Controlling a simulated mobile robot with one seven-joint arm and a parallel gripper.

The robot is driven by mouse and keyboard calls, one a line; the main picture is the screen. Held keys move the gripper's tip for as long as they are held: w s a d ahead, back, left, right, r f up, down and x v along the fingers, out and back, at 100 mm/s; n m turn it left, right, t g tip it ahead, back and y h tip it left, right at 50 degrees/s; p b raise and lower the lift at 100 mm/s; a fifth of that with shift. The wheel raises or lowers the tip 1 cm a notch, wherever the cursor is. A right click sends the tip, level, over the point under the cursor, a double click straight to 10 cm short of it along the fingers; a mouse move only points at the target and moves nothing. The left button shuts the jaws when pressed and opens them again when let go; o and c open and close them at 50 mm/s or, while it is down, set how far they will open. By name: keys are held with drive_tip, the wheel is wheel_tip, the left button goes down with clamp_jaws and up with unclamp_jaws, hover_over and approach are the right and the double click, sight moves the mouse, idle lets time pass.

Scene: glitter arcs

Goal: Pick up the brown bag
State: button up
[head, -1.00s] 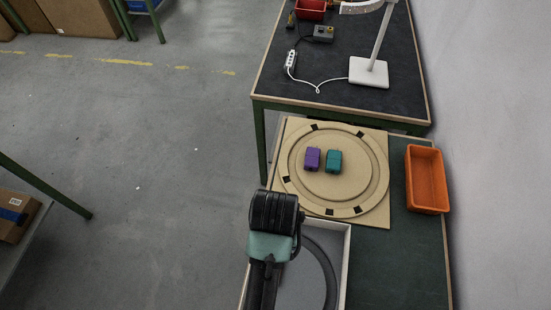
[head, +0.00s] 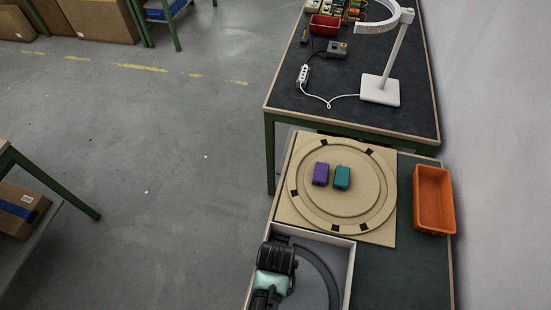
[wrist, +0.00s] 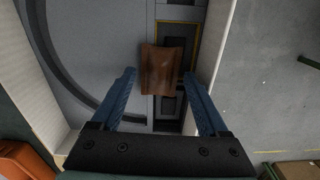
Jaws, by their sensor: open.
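The brown bag (wrist: 162,69) shows in the wrist view as a small brown rectangle inside a white-walled box (wrist: 48,75). It lies beyond my fingertips, roughly centred between them. My gripper (wrist: 160,80) has two blue fingers spread apart with nothing between them at their tips. In the head view my arm reaches down into the box (head: 351,262) at the bottom, and its black and teal links hide the bag and the fingers.
The box has pale upright walls around my gripper. Beyond it lies a round wooden track board (head: 300,213) with a purple block (head: 321,174) and a teal block (head: 342,178). An orange bin (head: 434,200) stands at right. A dark table (head: 350,115) with a white lamp (head: 381,89) is behind.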

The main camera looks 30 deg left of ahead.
drive_tip(key=shift+f, duration=0.7)
drive_tip(key=shift+c, duration=0.3)
clamp_jaws()
drive_tip(key=shift+r, duration=0.1)
drive_tip(key=shift+w, duration=0.1)
